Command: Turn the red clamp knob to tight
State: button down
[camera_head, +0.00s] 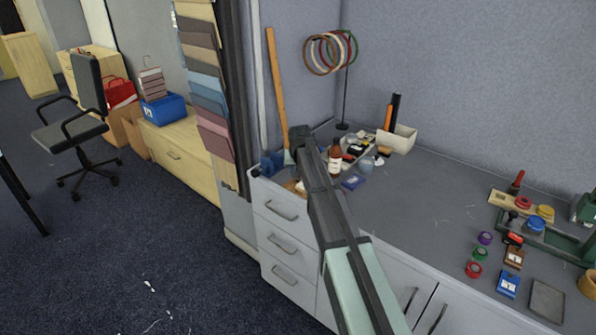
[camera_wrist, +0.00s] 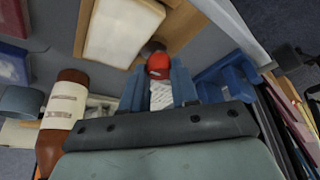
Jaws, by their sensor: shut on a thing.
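The red clamp knob (camera_wrist: 158,66) shows in the wrist view, between the tips of my gripper's two blue-grey fingers. A pale, marked surface (camera_wrist: 161,96) lies just below it, between the fingers. My gripper (camera_wrist: 158,75) is shut on the knob. In the head view my arm reaches to the far left end of the grey counter. There it covers the knob and my fingertips. I cannot tell from these views how far the knob is turned.
A brown bottle (camera_head: 335,158) with a pale label stands close beside my arm; it also shows in the wrist view (camera_wrist: 64,105). A blue object (camera_wrist: 228,82) is right of the fingers. A wooden frame with a pale pad (camera_wrist: 124,32) lies beyond. The counter's middle (camera_head: 420,190) is clear.

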dwell(0.4)
jog(key=c, duration=0.9)
grip_release()
jog(key=v, duration=1.4)
jog(key=shift+f, duration=0.1)
